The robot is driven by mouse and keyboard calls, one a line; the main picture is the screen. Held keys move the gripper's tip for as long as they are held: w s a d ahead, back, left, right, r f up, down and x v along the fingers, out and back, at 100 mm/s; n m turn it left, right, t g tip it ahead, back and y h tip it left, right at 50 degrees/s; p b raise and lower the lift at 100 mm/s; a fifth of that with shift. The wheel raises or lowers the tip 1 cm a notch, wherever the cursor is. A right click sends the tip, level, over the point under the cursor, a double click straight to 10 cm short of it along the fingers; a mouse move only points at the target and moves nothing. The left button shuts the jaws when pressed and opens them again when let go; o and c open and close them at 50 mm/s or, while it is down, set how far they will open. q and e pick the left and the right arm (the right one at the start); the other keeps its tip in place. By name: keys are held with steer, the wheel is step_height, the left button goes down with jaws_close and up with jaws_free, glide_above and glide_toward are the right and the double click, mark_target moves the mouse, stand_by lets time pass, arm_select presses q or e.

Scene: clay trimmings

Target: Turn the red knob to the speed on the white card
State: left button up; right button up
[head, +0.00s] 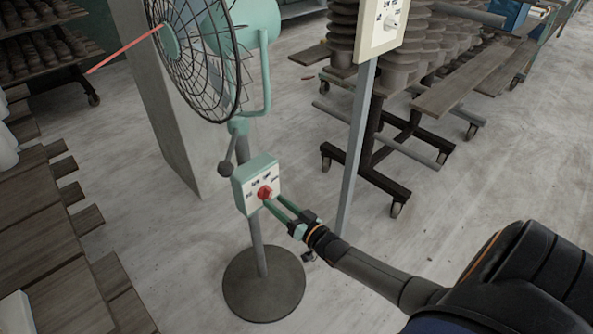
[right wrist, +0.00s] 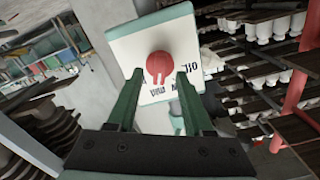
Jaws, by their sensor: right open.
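The red knob (head: 265,192) sits on the white face of a green control box (head: 242,195) on the fan's pole. In the right wrist view, the knob (right wrist: 159,62) has dark marks around it, too small or turned to read surely. My right gripper (head: 277,203) is open, its green fingers pointing at the knob. In the right wrist view, its fingertips (right wrist: 160,82) stand to either side of the knob's lower part; I cannot tell whether they touch it. A white panel (head: 375,42) with a pale knob and small marks stands on a post at upper right. My left gripper is out of view.
The caged fan (head: 190,50) stands above the box on a round dark base (head: 263,284). The panel's grey post (head: 357,150) rises close to the right of my gripper. Wheeled racks stand behind; wooden boards (head: 50,240) lie at left.

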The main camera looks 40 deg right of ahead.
arm_select(q)
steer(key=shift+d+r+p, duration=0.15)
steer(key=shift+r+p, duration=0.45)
steer(key=shift+p, duration=0.2)
arm_select(e)
steer(key=s, duration=1)
steer(key=shift+s+d, duration=0.25)
steer(key=shift+d, duration=0.2)
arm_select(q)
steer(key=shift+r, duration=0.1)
